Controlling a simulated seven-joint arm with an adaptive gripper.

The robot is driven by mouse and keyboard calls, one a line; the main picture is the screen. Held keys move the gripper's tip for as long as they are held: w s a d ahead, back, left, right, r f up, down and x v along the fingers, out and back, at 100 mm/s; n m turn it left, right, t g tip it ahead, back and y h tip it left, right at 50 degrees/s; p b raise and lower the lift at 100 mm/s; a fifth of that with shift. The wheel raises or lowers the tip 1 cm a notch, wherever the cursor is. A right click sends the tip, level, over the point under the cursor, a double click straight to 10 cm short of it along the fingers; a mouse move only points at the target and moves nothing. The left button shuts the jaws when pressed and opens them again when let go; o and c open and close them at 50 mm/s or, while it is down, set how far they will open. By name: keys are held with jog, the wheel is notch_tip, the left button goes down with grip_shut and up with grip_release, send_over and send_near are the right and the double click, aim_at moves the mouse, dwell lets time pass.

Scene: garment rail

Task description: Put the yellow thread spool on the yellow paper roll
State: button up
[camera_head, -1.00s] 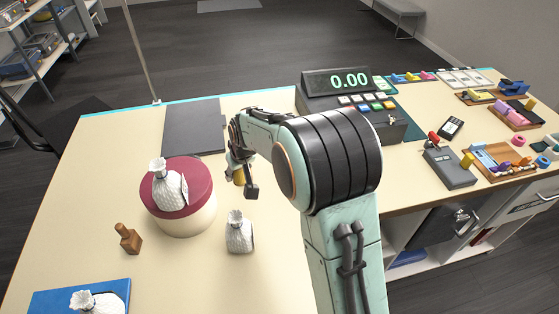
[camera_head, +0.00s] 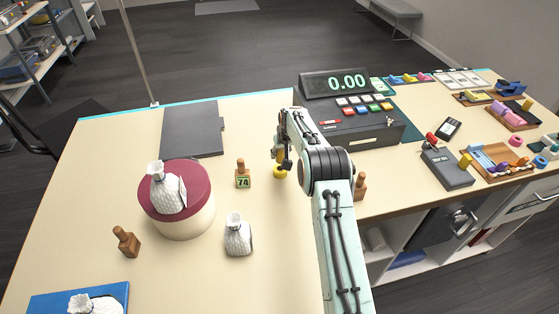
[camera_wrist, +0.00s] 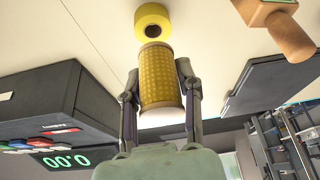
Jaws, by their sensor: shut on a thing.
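The yellow thread spool (camera_wrist: 158,80) is a patterned cylinder between the two fingers of my gripper (camera_wrist: 159,92), which is shut on it. In the head view my gripper (camera_head: 283,158) is over the table, and the spool is mostly hidden by the arm. The yellow paper roll (camera_head: 280,173) stands on the table just below the gripper. In the wrist view the roll (camera_wrist: 153,15) shows its top face and round hole, just beyond the spool's far end. The spool's end overlaps the roll's near edge in that view; I cannot tell whether they touch.
A wooden stamp marked 7A (camera_head: 243,179) stands left of the roll, another (camera_head: 360,187) right of my arm. A cash register (camera_head: 357,124) is behind to the right. A round red-lidded box (camera_head: 201,180) and a white bag (camera_head: 238,236) are to the left.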

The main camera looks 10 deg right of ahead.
aim_at(279, 167)
jog(key=shift+w+f, duration=0.9)
jog(key=shift+f, duration=0.2)
jog(key=shift+w+f, duration=0.15)
jog(key=shift+f, duration=1.45)
jog(key=shift+f, duration=0.1)
jog(key=o, duration=0.9)
